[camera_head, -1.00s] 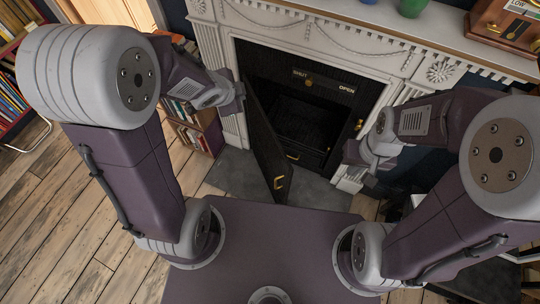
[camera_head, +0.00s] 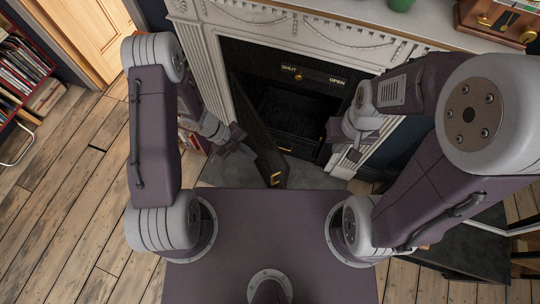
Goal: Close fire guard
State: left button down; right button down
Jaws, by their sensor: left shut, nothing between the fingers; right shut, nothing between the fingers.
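The fire guard is a black door (camera_head: 256,128) hinged at the left of the fireplace opening. It stands open, swung out towards me, with a brass handle (camera_head: 276,179) near its free edge. My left gripper (camera_head: 243,146) is shut and empty, at the left, outer side of the door, close to it; I cannot tell whether it touches. My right gripper (camera_head: 338,152) is shut and empty at the right side of the opening, in front of the fireplace frame. The dark firebox (camera_head: 290,110) shows between them.
The white carved mantel (camera_head: 300,28) surrounds the fireplace, with a plate marked SHUT and OPEN (camera_head: 312,76) inside. A bookshelf (camera_head: 22,75) stands far left. A dark low table (camera_head: 470,245) is at the right. The wooden floor (camera_head: 60,195) at left is clear.

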pick_arm(q)
jog(key=d+f, duration=0.1)
jog(key=d, duration=0.1)
jog(key=w+d+f, duration=0.1)
jog(key=d+f, duration=0.2)
jog(key=d, duration=0.2)
jog(key=shift+w+f, duration=0.15)
jog(key=shift+f, duration=0.2)
jog(key=shift+d, duration=0.1)
